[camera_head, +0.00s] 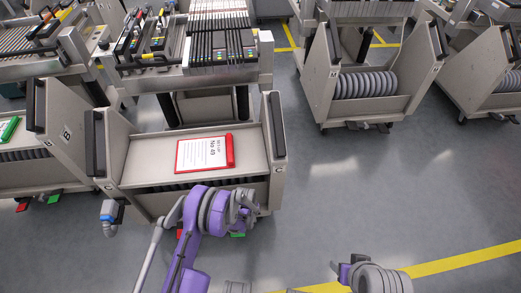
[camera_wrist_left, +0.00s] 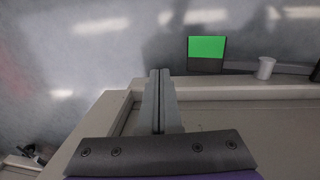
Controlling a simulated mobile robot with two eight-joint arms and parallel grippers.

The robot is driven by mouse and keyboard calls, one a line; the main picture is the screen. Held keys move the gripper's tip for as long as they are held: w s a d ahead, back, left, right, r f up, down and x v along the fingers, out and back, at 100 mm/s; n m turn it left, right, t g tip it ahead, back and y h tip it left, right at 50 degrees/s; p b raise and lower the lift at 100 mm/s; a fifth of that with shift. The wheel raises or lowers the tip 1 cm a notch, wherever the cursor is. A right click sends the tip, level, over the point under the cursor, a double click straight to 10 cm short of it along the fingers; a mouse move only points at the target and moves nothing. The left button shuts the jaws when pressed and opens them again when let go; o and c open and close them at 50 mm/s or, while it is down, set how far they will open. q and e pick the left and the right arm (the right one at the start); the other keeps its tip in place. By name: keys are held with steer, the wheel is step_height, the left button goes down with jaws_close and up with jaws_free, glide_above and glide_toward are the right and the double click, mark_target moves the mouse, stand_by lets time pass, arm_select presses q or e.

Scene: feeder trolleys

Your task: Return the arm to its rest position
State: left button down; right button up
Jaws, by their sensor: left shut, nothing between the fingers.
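My left gripper (camera_wrist_left: 159,75) shows in the left wrist view with its two grey fingers together and nothing between them. It is over the front edge of a beige trolley (camera_wrist_left: 230,92), with a green pedal (camera_wrist_left: 207,47) beyond the fingertips to the right. In the head view my purple left arm (camera_head: 205,215) bends in front of the trolley marked C (camera_head: 130,160); its fingers cannot be made out there. Part of my right arm (camera_head: 375,278) shows at the bottom edge, and its gripper is not in view.
A red clipboard (camera_head: 230,150) with a white sheet lies on the trolley's shelf, just behind my left arm. Grey floor (camera_head: 380,190) to the right is open, crossed by a yellow line (camera_head: 460,262).

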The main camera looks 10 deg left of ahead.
arm_select(q)
steer(key=s+a+r+m+t, duration=0.1)
steer(key=s+a+r, duration=0.1)
steer(key=r, duration=1.3)
steer(key=s+a+r+t, duration=0.1)
steer(key=s+a+r, duration=0.1)
steer(key=r, duration=1.3)
steer(key=s+a+r+m+t, duration=0.1)
steer(key=s+r, duration=0.2)
steer(key=s, duration=0.4)
steer(key=s+a+r+y, duration=0.1)
steer(key=s+r, duration=0.3)
steer(key=s, duration=0.3)
steer(key=s+a+r+m+t, duration=0.1)
steer(key=s+r, duration=0.2)
steer(key=s, duration=0.4)
step_height(320, 180, up, 26)
steer(key=w+t+p, duration=0.1)
steer(key=p, duration=2.1)
arm_select(e)
step_height(320, 180, up, 26)
steer(key=w+t, duration=0.1)
steer(key=shift+f, duration=0.2)
